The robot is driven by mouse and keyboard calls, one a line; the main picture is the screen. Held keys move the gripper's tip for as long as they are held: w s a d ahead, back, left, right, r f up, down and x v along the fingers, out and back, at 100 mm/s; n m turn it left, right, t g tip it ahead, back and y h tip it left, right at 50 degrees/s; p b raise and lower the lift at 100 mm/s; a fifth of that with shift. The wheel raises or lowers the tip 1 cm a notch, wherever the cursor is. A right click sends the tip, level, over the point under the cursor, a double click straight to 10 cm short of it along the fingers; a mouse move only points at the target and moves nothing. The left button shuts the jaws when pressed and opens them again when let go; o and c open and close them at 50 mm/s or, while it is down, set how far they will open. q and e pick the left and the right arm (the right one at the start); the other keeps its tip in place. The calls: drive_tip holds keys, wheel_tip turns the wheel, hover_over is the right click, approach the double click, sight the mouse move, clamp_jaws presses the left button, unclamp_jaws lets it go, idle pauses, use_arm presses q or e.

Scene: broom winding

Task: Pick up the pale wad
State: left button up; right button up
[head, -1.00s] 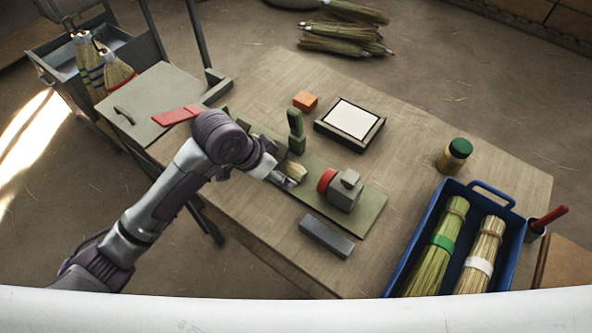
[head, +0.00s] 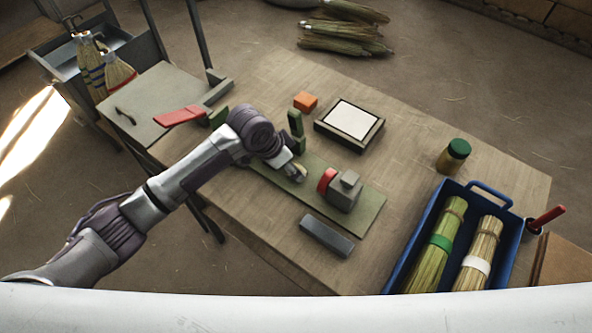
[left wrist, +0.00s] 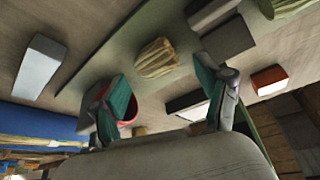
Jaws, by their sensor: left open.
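The pale wad (left wrist: 157,58) is a small straw-yellow, ribbed bundle on the green board (left wrist: 95,62) in the left wrist view. In the head view only a bit of the wad (head: 301,169) shows beside my fingers; the rest is hidden. My left gripper (head: 292,173) hangs over the board close to the wad. In the left wrist view the fingers of my left gripper (left wrist: 163,88) are spread apart, with the wad lying beyond the gap between their tips. The gripper is open and empty. My right gripper is not in view.
A grey vise-like block with a red knob (head: 344,191) stands right of the wad. An upright green post (head: 296,128) stands behind it. A grey bar (head: 326,236) lies in front. A blue crate (head: 397,268) with brooms is at the right. The table's back right is mostly clear.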

use_arm(q)
drive_tip(key=x, duration=0.4)
drive_tip(key=shift+d+f, duration=0.1)
drive_tip(key=shift+d, duration=0.05)
drive_tip(key=c, duration=0.9)
